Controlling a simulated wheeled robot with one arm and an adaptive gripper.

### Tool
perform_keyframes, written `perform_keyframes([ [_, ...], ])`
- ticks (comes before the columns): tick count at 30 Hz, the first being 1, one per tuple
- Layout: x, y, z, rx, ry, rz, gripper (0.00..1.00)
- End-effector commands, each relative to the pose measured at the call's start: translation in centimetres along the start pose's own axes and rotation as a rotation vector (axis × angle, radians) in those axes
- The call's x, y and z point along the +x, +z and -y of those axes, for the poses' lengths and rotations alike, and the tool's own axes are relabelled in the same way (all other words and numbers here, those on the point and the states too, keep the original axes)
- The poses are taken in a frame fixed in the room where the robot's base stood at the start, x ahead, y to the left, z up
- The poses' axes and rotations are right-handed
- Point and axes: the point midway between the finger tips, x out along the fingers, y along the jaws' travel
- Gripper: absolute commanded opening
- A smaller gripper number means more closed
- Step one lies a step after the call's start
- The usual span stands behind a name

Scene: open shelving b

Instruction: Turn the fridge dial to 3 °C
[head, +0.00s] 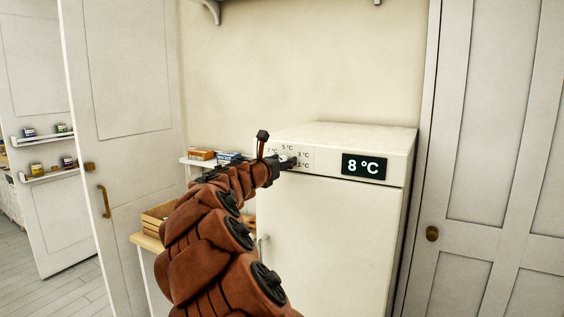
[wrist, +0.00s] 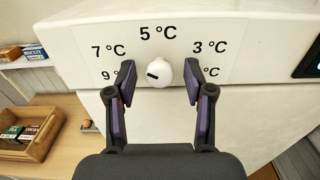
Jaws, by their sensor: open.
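The white fridge (head: 325,235) has a panel with a display (head: 364,167) reading 8 °C. The round white dial (wrist: 162,70) sits at the middle of the scale in the wrist view. Its dark mark points left and slightly down, toward the partly hidden 9 °C label. The 3 °C label (wrist: 210,47) is up and right of the dial. My gripper (wrist: 159,82) is open, with one finger on each side of the dial and visible gaps between. In the head view my gripper (head: 284,163) is at the panel and hides the dial.
A shelf with small boxes (head: 201,154) is left of the fridge. Below it a wooden crate (wrist: 28,132) with boxes stands on a wooden top. A panelled door with a round knob (head: 432,233) is on the right. An open door (head: 122,150) stands left.

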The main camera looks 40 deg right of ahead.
Motion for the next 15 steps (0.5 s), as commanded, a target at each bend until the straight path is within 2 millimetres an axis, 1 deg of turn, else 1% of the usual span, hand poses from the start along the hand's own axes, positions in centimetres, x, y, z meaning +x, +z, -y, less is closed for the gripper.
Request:
perform_keyframes([
  [1,-0.01,0.00,-0.02,0.000,0.000,0.000,0.52],
  [2,-0.01,-0.01,-0.02,0.000,0.000,0.000,0.48],
  [15,-0.03,-0.01,-0.03,0.000,0.000,0.000,0.03],
])
